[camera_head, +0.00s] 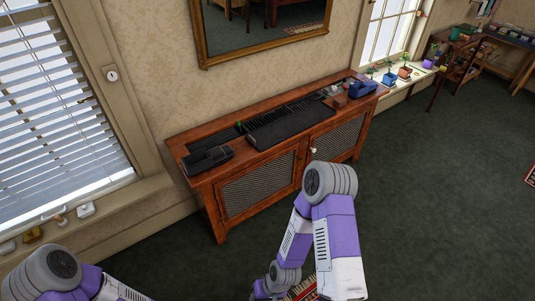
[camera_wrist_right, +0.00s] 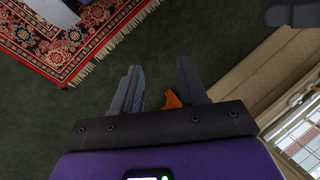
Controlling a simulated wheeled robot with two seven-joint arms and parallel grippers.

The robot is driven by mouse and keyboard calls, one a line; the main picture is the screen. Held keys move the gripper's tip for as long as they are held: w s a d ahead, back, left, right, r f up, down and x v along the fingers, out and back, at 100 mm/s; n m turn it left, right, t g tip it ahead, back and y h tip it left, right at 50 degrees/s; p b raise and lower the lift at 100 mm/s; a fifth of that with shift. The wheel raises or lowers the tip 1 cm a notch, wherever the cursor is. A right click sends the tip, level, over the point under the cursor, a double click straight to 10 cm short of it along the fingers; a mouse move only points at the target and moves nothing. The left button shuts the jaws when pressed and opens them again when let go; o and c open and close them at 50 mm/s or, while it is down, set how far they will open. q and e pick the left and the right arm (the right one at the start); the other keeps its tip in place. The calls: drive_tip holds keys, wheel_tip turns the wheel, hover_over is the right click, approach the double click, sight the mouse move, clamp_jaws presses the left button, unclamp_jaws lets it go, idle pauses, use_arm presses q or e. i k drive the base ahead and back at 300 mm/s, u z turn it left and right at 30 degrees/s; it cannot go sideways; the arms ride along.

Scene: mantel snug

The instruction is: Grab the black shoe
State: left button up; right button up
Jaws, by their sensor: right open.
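No object is clearly recognisable as a shoe. A black, low, elongated object (camera_head: 208,158) lies on the left end of the wooden cabinet (camera_head: 262,190) in the head view; it may be the black shoe, but it is too small to tell. My right gripper (camera_wrist_right: 158,80) is open in the right wrist view, with its fingers apart over the dark green carpet. A small orange-brown piece (camera_wrist_right: 172,100) shows beside the right-hand finger; I cannot tell what it belongs to. My left gripper is out of view; only part of the left arm shows at the lower left.
A red patterned rug (camera_wrist_right: 65,45) lies on the floor. Potted plants (camera_head: 389,79) line the windowsill. Open carpet (camera_head: 430,190) lies to the right.

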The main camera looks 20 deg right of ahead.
sight(209, 157)
drive_tip(key=z, duration=0.2)
drive_tip(key=i, duration=0.95)
